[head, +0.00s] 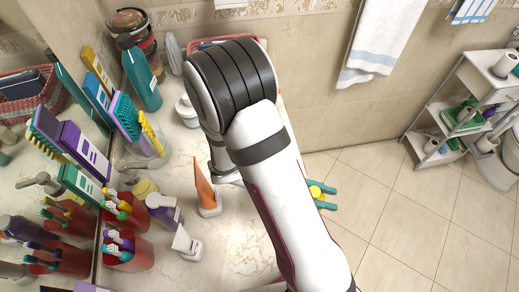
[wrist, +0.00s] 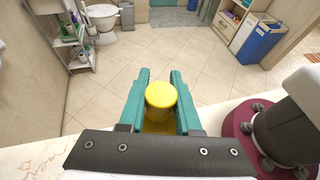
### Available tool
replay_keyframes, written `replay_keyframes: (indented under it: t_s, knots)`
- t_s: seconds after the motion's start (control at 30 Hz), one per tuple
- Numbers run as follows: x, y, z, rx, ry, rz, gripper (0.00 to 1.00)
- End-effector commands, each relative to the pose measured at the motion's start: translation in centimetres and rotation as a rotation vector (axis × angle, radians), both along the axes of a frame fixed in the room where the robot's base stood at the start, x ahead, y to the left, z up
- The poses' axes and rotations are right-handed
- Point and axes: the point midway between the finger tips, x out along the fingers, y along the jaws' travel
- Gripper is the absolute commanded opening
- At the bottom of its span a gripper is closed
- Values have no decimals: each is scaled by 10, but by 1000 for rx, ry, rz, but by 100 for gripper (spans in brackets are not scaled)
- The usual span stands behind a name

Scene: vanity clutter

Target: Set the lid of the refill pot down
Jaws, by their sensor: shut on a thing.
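My gripper (wrist: 160,77) has teal fingers shut on a yellow lid (wrist: 160,96) with a round, knob-like upper part. A wider yellow part shows below it, partly covered by the gripper's dark bar. In the head view my gripper (head: 329,196) shows just past my arm, with a little of the yellow lid (head: 315,191) between the fingers. The fingers appear against the floor tiles, past the counter's edge. I cannot pick out the refill pot for certain; my arm hides part of the counter.
The pale counter (head: 178,172) is crowded at left with red cups (head: 128,250) of toothbrushes, brushes and bottles. An orange-bladed item (head: 205,190) stands near my arm, a white jar (head: 187,111) behind. A shelf rack (head: 465,105) stands across the tiled floor.

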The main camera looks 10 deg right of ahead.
Motion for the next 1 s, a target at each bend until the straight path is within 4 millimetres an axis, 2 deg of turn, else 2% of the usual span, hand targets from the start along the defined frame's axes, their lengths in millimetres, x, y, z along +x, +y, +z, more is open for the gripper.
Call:
replay_keyframes:
  t_s: [0.1,0.23,0.33,0.47,0.57,0.73,0.87,1.0]
  knots:
    - [-39,3,-9,-1,0,-316,0]
    - [-74,24,-19,-1,2,-686,0]
    - [-88,49,-25,-1,1,-968,0]
    - [-90,85,-30,-1,0,-1329,0]
    - [-78,111,-33,-1,0,-1603,0]
    - [-35,144,-33,0,0,-2057,0]
    - [12,153,-30,-1,-1,-2391,0]
    - [66,143,-25,-1,-1,-2725,0]
